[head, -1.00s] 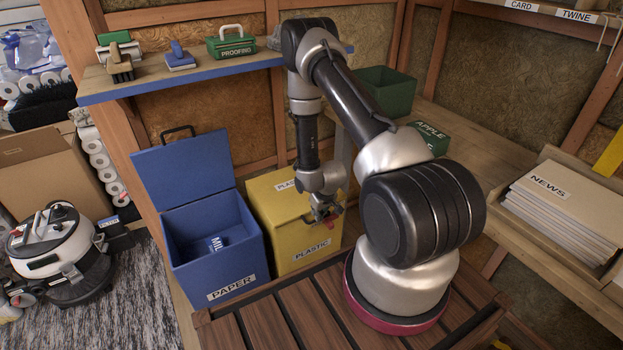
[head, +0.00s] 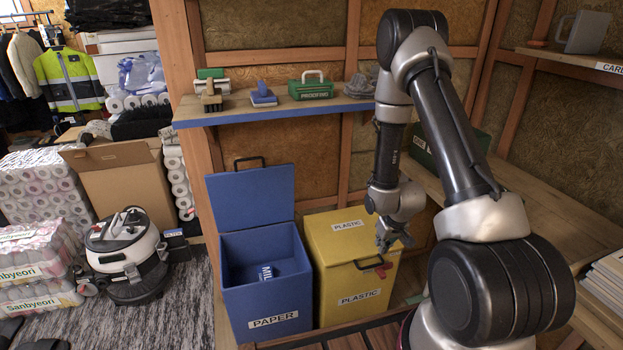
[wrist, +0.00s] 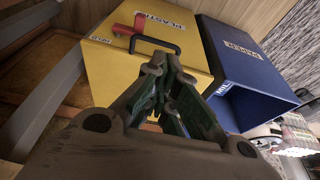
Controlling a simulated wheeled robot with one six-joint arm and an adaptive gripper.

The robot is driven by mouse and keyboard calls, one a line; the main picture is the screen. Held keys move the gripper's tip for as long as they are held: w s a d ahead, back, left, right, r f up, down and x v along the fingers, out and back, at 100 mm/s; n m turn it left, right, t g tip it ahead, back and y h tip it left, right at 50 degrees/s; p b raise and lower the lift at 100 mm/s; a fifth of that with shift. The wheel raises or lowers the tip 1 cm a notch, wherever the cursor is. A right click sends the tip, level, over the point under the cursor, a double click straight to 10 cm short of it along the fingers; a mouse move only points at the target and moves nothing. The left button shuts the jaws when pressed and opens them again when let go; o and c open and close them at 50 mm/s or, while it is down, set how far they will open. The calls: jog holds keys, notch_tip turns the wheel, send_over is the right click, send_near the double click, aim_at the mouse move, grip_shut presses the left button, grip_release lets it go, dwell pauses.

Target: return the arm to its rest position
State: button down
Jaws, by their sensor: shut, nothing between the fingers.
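My arm rises from its base at the right of the head view, bends at the top and hangs down. My gripper (head: 396,240) is at its lower end, shut and empty, in front of the yellow plastic bin. In the wrist view my gripper (wrist: 161,95) shows its fingers together, pointing toward the yellow bin (wrist: 110,75) and its black handle. The yellow bin (head: 330,265) has its lid closed. A red piece sits at its handle, and I cannot tell whether my gripper is clear of it by much.
A blue-edged shelf (head: 240,117) holds brushes and a green box (head: 311,90). A wooden bench (head: 540,215) runs along the right. A vacuum cleaner (head: 125,255) stands left.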

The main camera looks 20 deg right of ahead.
jog(key=s+g, duration=0.4)
jog(key=s, duration=0.5)
jog(key=s+a+r+t, duration=0.1)
jog(key=s+r, duration=0.3)
jog(key=r, duration=1)
jog(key=s+a+r+t, duration=0.2)
jog(key=s+r, duration=0.3)
jog(key=r, duration=1)
jog(key=s+a+r+t, duration=0.1)
jog(key=s+r, duration=0.4)
jog(key=r, duration=0.9)
jog(key=shift+s+a+r+t, duration=0.15)
jog(key=shift+s+a+t, duration=0.15)
jog(key=shift+t, duration=0.2)
